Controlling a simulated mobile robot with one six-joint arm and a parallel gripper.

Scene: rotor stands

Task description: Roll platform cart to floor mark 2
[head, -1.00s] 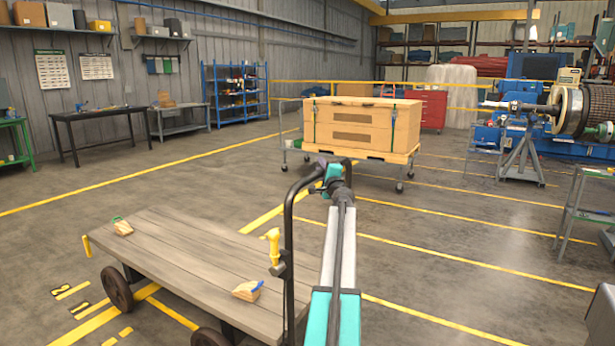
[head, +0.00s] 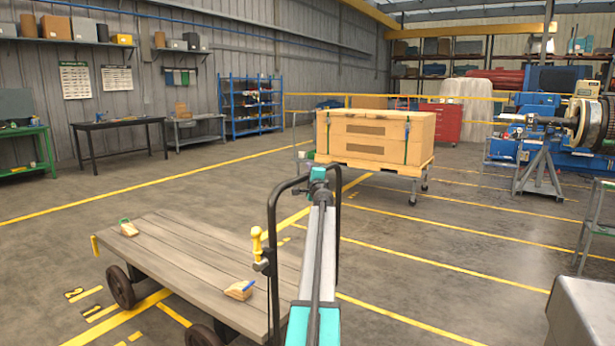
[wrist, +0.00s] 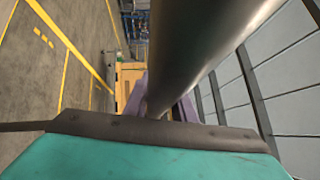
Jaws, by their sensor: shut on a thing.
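The platform cart (head: 190,262) has a grey plank deck, dark wheels and a black tubular push handle (head: 273,290) at its right end. My gripper (head: 318,184) is at the handle's top bar in the head view. In the wrist view, its purple fingers (wrist: 160,108) are closed around the dark bar (wrist: 205,50); the fingertips are partly hidden behind it. Part of the markings and the far wheels are hidden by the deck.
A large wooden crate on a wheeled stand (head: 375,140) is beyond. Blue machinery (head: 540,130) stands right. Open floor (head: 170,200) lies between the cart and the left benches.

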